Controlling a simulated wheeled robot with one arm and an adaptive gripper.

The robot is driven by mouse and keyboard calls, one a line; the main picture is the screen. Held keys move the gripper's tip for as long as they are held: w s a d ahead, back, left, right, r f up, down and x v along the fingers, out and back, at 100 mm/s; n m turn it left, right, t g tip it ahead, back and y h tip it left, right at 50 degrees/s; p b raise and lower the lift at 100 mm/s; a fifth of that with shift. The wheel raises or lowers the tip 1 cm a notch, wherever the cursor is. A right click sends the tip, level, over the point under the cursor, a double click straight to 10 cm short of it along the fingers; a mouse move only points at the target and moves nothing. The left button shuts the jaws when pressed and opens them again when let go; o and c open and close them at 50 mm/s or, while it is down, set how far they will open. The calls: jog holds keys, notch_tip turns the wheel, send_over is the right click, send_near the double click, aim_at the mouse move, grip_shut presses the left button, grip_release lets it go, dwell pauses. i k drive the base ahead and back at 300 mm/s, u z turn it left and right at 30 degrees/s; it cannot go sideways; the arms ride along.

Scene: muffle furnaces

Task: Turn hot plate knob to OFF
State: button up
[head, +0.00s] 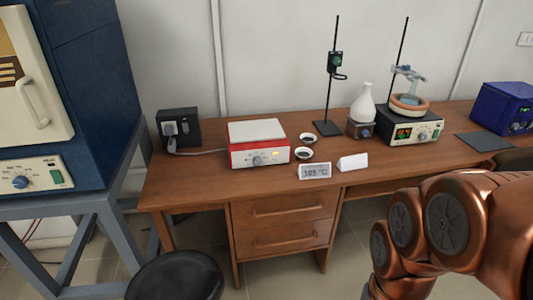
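The knob's markings and pointer are too small to read. My copper-coloured arm fills the lower right, well to the right of the hot plate. My gripper is not in view.
A blue furnace (84,89) stands far left. A black stool (178,277) stands in front of the desk.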

aim_at(257, 161)
jog(key=u, duration=0.3)
jog(key=i, duration=0.6)
jog(key=u, duration=0.9)
jog(key=i, duration=0.3)
jog(key=u, duration=0.35)
